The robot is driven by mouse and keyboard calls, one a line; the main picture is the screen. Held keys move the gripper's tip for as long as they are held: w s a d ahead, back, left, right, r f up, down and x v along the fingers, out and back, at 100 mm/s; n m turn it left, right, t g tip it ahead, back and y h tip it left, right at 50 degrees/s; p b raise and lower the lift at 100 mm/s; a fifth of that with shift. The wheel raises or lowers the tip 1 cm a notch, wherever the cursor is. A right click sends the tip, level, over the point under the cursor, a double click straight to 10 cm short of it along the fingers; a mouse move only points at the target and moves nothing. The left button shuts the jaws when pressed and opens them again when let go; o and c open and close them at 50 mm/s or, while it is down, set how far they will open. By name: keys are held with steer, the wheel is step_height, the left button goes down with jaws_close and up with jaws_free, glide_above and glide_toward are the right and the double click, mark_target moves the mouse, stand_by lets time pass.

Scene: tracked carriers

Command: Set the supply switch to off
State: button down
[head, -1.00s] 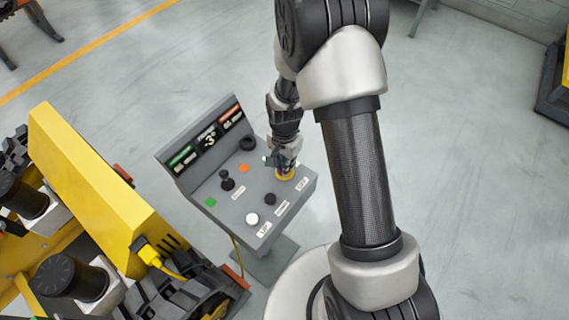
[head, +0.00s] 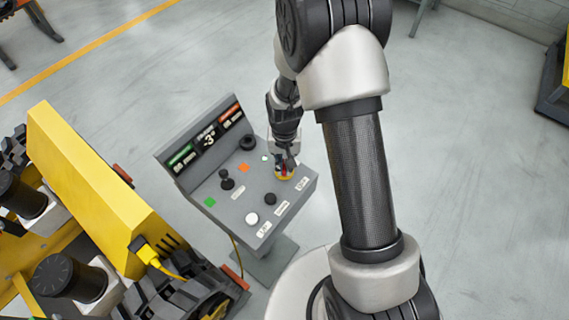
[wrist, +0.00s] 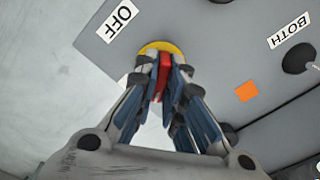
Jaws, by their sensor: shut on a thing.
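The supply switch is a red handle (wrist: 163,70) on a round yellow plate (wrist: 150,47), at the right end of the grey control panel (head: 235,194). My gripper (head: 285,168) points down onto it. In the wrist view my gripper (wrist: 164,88) has its fingers closed on both sides of the red handle. The handle runs nearly up and down in that view. A white OFF label (wrist: 124,15) lies up and left of the yellow plate. The fingers hide part of the handle, and I cannot tell its exact setting.
The panel also carries a black joystick (head: 227,181), a black knob (head: 270,199), a white button (head: 252,218) and a dark ring-shaped control (head: 247,143). A yellow tracked carrier (head: 95,180) stands close on the left. The floor beyond the panel is clear.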

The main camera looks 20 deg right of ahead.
steer(key=n, duration=0.5)
steer(key=shift+n, duration=0.3)
steer(key=n, duration=0.5)
steer(key=shift+b, duration=0.3)
steer(key=c, duration=1.7)
jaws_free()
step_height(320, 180, up, 12)
